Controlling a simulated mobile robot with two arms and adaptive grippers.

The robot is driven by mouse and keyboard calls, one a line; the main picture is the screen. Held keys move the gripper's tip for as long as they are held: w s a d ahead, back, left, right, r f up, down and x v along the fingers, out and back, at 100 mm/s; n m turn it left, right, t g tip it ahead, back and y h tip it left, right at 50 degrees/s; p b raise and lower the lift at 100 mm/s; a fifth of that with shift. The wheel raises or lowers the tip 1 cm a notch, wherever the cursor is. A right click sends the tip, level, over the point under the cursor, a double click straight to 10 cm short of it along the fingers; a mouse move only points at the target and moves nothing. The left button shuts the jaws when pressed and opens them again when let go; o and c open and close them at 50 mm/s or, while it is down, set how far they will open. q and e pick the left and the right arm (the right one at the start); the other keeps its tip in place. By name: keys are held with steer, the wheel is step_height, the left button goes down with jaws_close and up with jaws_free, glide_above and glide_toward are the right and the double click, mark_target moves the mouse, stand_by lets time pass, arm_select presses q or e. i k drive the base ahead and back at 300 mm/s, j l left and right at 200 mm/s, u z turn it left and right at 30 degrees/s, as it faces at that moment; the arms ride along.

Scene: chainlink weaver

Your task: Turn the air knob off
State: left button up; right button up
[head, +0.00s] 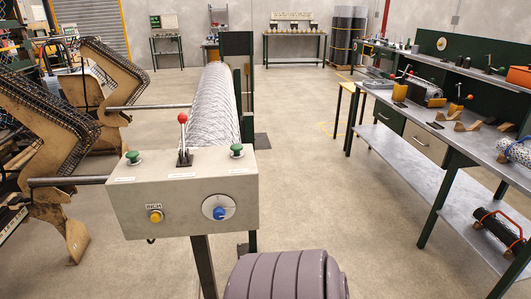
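A grey control box (183,200) stands on a post in front of me, left of centre in the head view. On the right of its front face is a blue knob (219,212) on a round pale plate. No other rotary knob shows on the box, and I cannot read a label for air. A yellow button (155,216) marked INCH is on the left of the face. On top are a red-balled lever (183,135) and two green buttons, one left (133,157) and one right (237,150). Neither gripper is in view.
A wire mesh roll (212,100) lies behind the box. Brown and black machine frames (40,125) with horizontal bars crowd the left. A long workbench (440,125) with tools runs along the right. The concrete floor between box and bench is clear.

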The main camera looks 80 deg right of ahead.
mark_target(218, 214)
steer(key=z, duration=2.15)
